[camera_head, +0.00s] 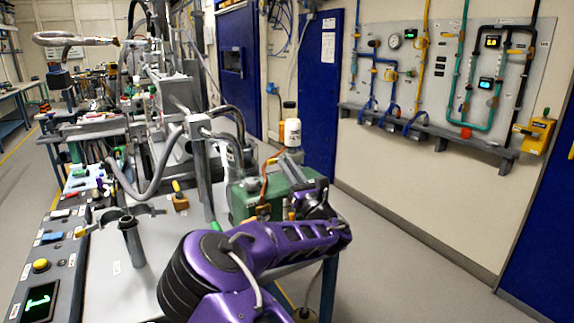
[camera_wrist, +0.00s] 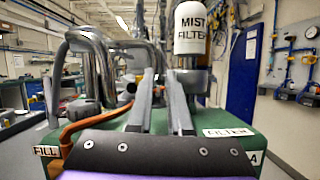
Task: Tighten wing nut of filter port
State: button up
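A green pump body (camera_wrist: 215,118) fills the middle of the wrist view, with a FILTER label (camera_wrist: 228,132) at right and a FILL label (camera_wrist: 46,151) at left. A white canister marked MIST FILTER (camera_wrist: 190,27) stands upright on it. In the head view the pump (camera_head: 240,200) and canister (camera_head: 292,131) are beside my purple arm. My gripper (camera_wrist: 161,73) is over the pump, left of the canister. Its two grey fingers are apart with nothing visible between them, so it is open. I cannot make out the wing nut; the fingers and wrist cover part of the pump top.
An orange hose (camera_wrist: 88,120) crosses the pump's left side. Metal pipes (camera_wrist: 98,65) rise behind it. A bench (camera_head: 110,270) with a grey post (camera_head: 131,243) is left of my arm. The floor (camera_head: 415,270) to the right is clear.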

jog(key=shift+w+a+r, duration=0.15)
jog(key=shift+w+a, duration=0.05)
jog(key=shift+w, duration=0.1)
jog(key=shift+c, duration=0.3)
grip_shut()
dwell(1.0)
